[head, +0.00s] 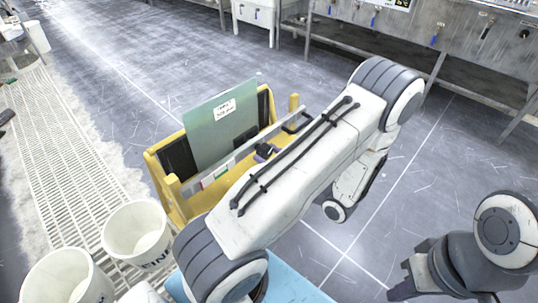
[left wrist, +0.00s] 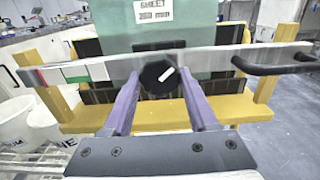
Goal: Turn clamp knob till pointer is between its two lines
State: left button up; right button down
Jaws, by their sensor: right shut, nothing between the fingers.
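The black clamp knob (left wrist: 160,76) sits on the front of a grey bar (left wrist: 210,60), with a white pointer mark slanting up and to the right. In the left wrist view, my left gripper (left wrist: 160,82) has its two purple fingers apart, one on each side of the knob; contact is not clear. The two lines cannot be made out around the knob. In the head view, the left gripper (head: 265,152) is at the bar, partly hidden by my arm. My right gripper (head: 399,291) is shut and empty at the lower right, away from the bar.
A yellow stand (head: 177,204) holds a green labelled sheet (head: 215,137) behind the bar. The bar has a red, white and green strip (left wrist: 75,73) and a black handle (left wrist: 275,65). White buckets (head: 137,232) stand at the lower left. Floor to the right is clear.

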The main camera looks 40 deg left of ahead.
pick_arm(q)
jog(key=shift+r+m+p, duration=0.15)
jog(key=shift+m+p, duration=0.55)
jog(key=shift+p, duration=0.3)
jog(key=m+p, duration=0.5)
jog(key=m, duration=0.1)
jog(key=shift+s+p, duration=0.1)
jog(key=shift+p, duration=0.2)
jog(key=shift+m+p, duration=0.5)
jog(key=shift+m, duration=0.5)
jog(key=o, duration=1.4)
jog(key=shift+c, duration=0.2)
jog(key=shift+d, duration=0.1)
